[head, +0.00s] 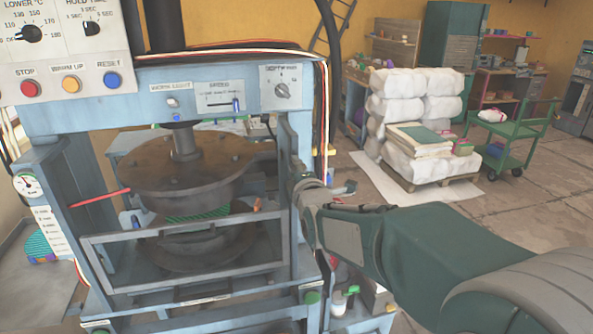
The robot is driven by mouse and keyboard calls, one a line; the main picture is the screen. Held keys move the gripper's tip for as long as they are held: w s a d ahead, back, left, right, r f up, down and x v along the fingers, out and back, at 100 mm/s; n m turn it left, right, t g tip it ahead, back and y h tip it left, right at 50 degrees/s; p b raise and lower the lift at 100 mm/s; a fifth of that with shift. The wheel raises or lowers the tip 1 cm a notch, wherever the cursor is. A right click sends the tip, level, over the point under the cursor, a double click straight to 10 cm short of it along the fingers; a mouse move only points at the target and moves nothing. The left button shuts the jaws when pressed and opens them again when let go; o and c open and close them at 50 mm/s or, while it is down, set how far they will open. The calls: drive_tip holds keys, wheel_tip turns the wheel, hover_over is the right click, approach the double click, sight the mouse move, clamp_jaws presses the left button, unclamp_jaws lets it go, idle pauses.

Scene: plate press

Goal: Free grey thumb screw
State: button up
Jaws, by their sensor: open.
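The blue press (30,120) fills the left half of the head view, with a round brown upper plate (180,165) above a darker lower plate (200,250). A green ribbed piece (200,214) lies between them. I cannot make out the grey thumb screw for certain. My gripper (308,195) is open at the right upright of the press, its fingers seen nearly end-on. I cannot tell whether it touches the press. My wrist and arm hide what lies behind and below them.
A grey guard frame (185,284) crosses the front of the plates. A red rod (100,198) sticks out left. Loose cables run along the top and right side. White sacks (438,82) on a pallet and a green cart (514,130) stand behind right, with bare floor between.

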drive_tip(key=v, duration=1.2)
idle(0.3)
